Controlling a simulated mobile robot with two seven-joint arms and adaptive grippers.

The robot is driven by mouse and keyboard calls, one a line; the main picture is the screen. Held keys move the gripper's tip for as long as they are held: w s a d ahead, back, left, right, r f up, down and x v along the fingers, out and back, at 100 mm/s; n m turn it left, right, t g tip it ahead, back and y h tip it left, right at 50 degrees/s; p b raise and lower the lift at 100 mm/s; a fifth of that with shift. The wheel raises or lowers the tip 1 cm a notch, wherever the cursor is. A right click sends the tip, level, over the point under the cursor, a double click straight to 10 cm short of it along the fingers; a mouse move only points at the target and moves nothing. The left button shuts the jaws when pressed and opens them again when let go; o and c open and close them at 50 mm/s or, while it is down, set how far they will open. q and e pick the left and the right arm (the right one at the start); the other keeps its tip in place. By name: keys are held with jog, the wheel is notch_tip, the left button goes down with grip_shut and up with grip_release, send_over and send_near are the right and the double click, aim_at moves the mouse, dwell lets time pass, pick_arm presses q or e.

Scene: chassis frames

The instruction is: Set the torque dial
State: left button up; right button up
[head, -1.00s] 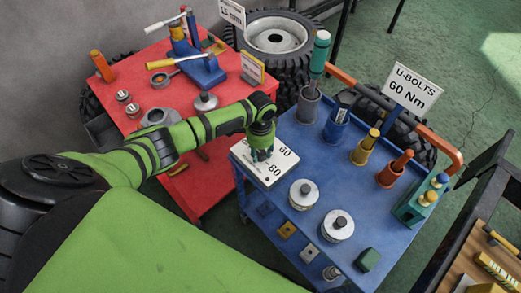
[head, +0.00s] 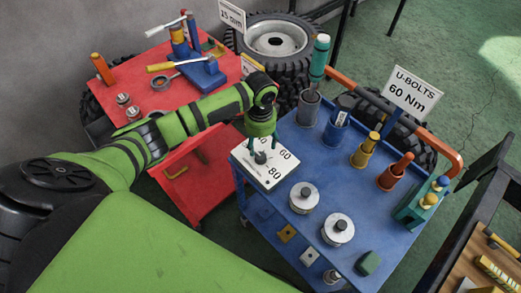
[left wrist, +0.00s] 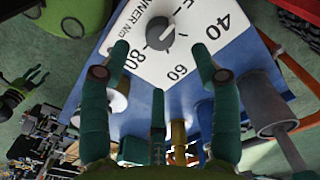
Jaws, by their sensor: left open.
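The torque dial is a white plate (head: 280,176) with a grey knob (head: 260,157), on the near left corner of the blue cart. In the left wrist view the plate (left wrist: 190,75) reads 40, 60 and 80 around the knob (left wrist: 160,33); I cannot tell the knob's exact setting. My left gripper (head: 261,146) is open and empty above the knob. Its fingers (left wrist: 160,58) are spread apart, with the knob visible beyond them. A sign (head: 411,90) reads U-BOLTS 60 Nm. A small green claw, likely my right gripper (left wrist: 22,88), shows at the left wrist view's edge.
The blue cart (head: 318,165) also bears two round metal pieces (head: 304,197), a grey cup (head: 308,108) with a teal-handled tool, and several coloured holders. A red cart (head: 150,65) with tools stands behind my left arm. A wooden bench (head: 497,262) is at right.

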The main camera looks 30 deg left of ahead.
pick_arm(q)
jog(key=shift+r, duration=2.35)
